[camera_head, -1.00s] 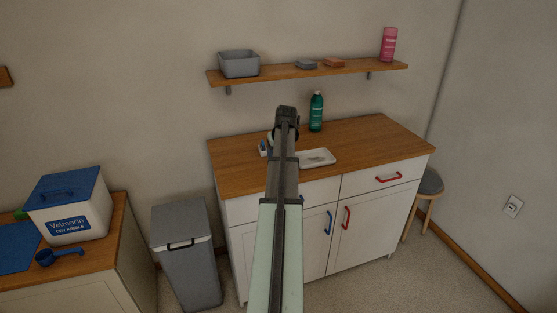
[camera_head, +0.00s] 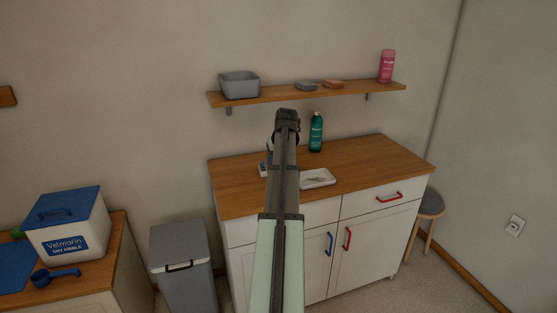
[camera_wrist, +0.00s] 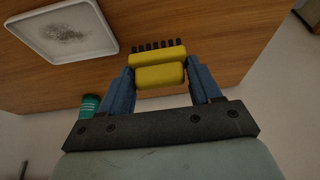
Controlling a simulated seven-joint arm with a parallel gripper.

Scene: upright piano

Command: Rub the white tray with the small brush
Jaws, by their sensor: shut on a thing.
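The white tray (camera_head: 322,177) lies flat on the wooden counter, just right of my arm in the head view. In the wrist view the tray (camera_wrist: 104,47) is at the upper left, with a dark speckled smudge on its floor. My gripper (camera_wrist: 160,72) has blue fingers shut on the small brush (camera_wrist: 158,55), which is yellow with a row of black bristles. In the wrist view the brush is to the right of the tray and apart from it. My arm hides the brush and most of the gripper in the head view.
A green bottle (camera_head: 316,133) stands at the counter's back, behind the tray. A small blue-and-white item (camera_head: 263,169) shows beside my arm, partly hidden. A shelf (camera_head: 290,95) hangs above. The right half of the counter (camera_head: 375,158) is clear.

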